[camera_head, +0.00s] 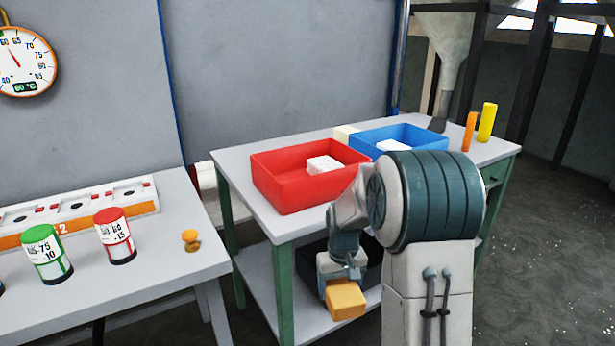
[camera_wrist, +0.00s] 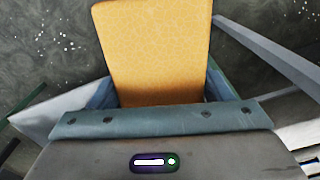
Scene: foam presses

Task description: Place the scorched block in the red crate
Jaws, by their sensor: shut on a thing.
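My gripper (camera_head: 345,276) is shut on an orange-yellow block, the scorched block (camera_head: 346,300). It holds the block in front of the table's near edge, lower than the tabletop. In the wrist view the scorched block (camera_wrist: 152,50) stands out from between the fingers of my gripper (camera_wrist: 158,95). The red crate (camera_head: 300,195) stands on the left part of the table, up and to the left of my gripper, with a white block (camera_head: 323,165) inside. My arm covers part of the crate's right side.
A blue crate (camera_head: 432,135) with a white block (camera_head: 391,146) stands behind the red one on the table (camera_head: 240,185). Another bench (camera_head: 160,265) at left bears green (camera_head: 46,252) and red (camera_head: 115,237) canisters. A dark bin sits on the lower shelf.

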